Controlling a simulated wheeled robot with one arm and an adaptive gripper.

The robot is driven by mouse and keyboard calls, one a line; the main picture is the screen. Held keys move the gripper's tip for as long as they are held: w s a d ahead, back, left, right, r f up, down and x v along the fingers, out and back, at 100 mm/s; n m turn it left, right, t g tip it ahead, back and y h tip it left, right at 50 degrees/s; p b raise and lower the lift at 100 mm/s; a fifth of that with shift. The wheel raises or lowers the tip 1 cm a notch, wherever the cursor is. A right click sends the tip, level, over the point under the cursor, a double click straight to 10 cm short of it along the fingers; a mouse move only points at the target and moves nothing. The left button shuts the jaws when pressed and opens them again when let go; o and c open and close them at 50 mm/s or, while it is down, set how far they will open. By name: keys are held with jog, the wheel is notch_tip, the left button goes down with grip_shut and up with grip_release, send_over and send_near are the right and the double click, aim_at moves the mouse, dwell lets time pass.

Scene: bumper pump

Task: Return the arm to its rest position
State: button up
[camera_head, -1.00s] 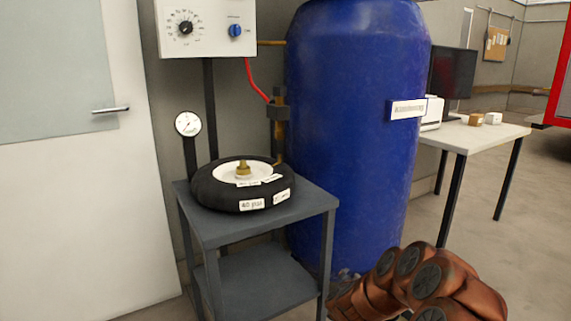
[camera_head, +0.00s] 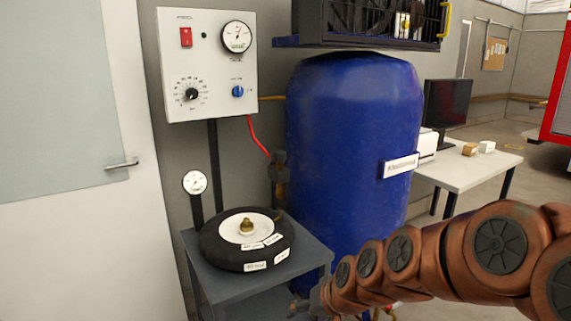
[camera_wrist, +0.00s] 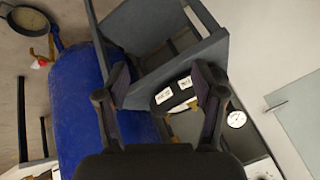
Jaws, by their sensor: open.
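My arm (camera_head: 400,255) is brown and segmented, and reaches in from the lower right, in front of the blue tank. My gripper (camera_head: 308,303) shows small and partly unclear at its end, near the right side of the grey stand (camera_head: 312,258). In the wrist view my gripper (camera_wrist: 163,72) has its two dark fingers spread apart with nothing held between them. The black ring-shaped bumper (camera_head: 215,253) lies on the stand with a white hub, a brass fitting and white labels. In the wrist view part of the bumper (camera_wrist: 160,88) shows between and behind the fingers.
The blue tank (camera_head: 350,140) stands right of the stand. A white control panel (camera_head: 208,70) with a red switch hangs above, with a round gauge (camera_head: 194,183) below. A red hose (camera_head: 257,137) runs down beside the tank. A white table (camera_head: 470,168) stands at right.

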jog(key=s+d+r+g+h+p, duration=0.1)
jog(key=s+d+r+p, duration=0.3)
jog(key=s, duration=0.5)
jog(key=s+d+r+g+h+p, duration=0.2)
jog(key=s+r, duration=0.4)
jog(key=s, duration=0.4)
jog(key=s+d+r+g+h+p, duration=0.1)
jog(key=s+d+r+g+p, duration=0.2)
jog(key=s, duration=0.7)
jog(key=d+r+p, duration=0.2)
jog(key=d+p, duration=0.1)
jog(key=d, duration=0.1)
jog(key=shift+r+g+h, duration=0.25)
jog(key=shift+g+h, duration=0.05)
jog(key=shift+g, duration=0.1)
